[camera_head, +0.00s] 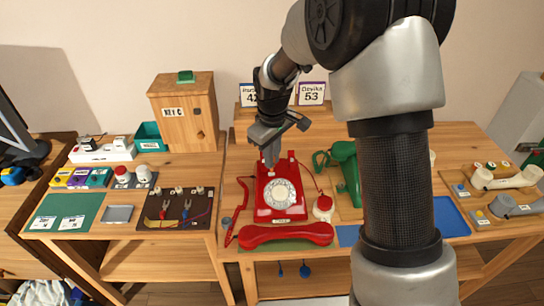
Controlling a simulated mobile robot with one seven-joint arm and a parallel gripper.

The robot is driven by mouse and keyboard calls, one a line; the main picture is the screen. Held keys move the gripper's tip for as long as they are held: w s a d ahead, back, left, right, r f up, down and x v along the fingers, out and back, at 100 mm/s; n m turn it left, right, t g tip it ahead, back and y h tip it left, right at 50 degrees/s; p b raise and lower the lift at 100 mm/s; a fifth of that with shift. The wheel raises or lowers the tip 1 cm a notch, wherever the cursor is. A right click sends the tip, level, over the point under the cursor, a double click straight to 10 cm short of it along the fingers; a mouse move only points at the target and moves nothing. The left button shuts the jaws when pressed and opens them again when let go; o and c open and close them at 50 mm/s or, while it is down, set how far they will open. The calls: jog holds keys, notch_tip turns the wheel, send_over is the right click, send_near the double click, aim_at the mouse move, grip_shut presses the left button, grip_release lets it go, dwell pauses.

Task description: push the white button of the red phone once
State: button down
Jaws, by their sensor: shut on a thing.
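The red phone (266,199), with its pale round dial (279,194), stands upright on the middle table. Its red handset (286,236) lies off the cradle in front of it. The fingertips overlap the cradle in the picture, so contact there is unclear.
A green phone (346,170) stands close right of the red one, partly behind my arm. Cream (505,178) and grey (515,206) handsets lie further right. A wooden box (185,112) and a dark tool board (176,208) are on the left table.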

jog(key=shift+w+f, duration=0.15)
jog(key=shift+f, duration=0.1)
jog(key=shift+f, duration=0.2)
jog(key=shift+w+f, duration=0.15)
jog(key=shift+f, duration=0.1)
jog(key=shift+w+f+b, duration=0.1)
jog(key=shift+f+b, duration=0.2)
jog(key=shift+b, duration=0.15)
dwell(0.4)
jog(key=shift+r, duration=0.1)
notch_tip(320, 180, up, 6)
jog(key=s+p, duration=0.3)
jog(key=p, duration=0.1)
jog(key=shift+r, duration=0.15)
dwell(0.5)
